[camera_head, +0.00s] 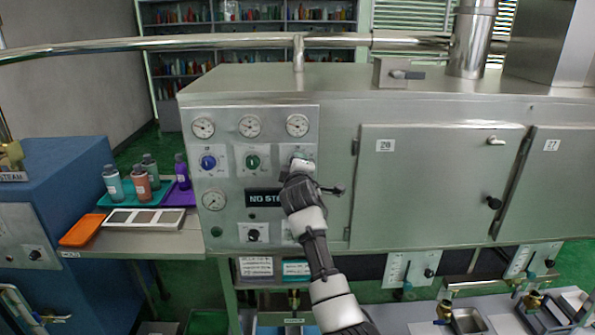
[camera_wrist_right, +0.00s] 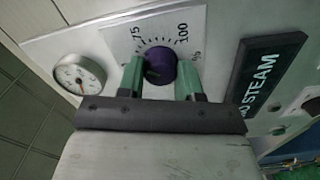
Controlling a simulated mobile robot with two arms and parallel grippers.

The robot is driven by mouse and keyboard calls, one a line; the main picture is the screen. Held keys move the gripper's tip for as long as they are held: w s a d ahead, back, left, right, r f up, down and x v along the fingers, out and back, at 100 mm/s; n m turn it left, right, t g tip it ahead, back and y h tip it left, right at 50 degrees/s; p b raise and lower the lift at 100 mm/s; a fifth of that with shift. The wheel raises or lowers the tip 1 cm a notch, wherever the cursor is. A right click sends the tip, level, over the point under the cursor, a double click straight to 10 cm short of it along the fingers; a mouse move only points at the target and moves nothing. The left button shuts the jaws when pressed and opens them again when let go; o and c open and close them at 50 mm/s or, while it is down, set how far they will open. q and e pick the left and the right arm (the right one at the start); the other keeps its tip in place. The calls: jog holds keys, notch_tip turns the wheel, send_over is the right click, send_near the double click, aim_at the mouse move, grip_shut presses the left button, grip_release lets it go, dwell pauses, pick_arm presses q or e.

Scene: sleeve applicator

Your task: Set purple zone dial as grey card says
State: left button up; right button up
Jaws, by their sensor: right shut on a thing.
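The purple zone dial (camera_wrist_right: 160,66) shows in the right wrist view, on a white plate with a scale marked 75, 100 and %. The two green fingers of my right gripper (camera_wrist_right: 161,74) are shut on it from both sides. I cannot read its pointer. In the head view my right gripper (camera_head: 300,168) hides this dial, right of the blue dial (camera_head: 208,162) and the green dial (camera_head: 252,161). I cannot make out a grey card with legible writing. My left gripper is not in view.
Round gauges (camera_head: 250,126) sit above the dials. A NO STEAM sign (camera_head: 263,198) is below them. On the left table stand several bottles (camera_head: 141,188), coloured trays (camera_head: 82,230) and a white frame with grey panels (camera_head: 118,217). A cabinet door (camera_head: 435,190) is to the right.

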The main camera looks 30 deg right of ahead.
jog(key=shift+f+m+b, duration=0.15)
jog(key=shift+m+b, duration=0.7)
jog(key=shift+m, duration=1.45)
jog(key=o, duration=0.9)
jog(key=shift+b+v, duration=1.3)
jog(key=shift+v, duration=4.1)
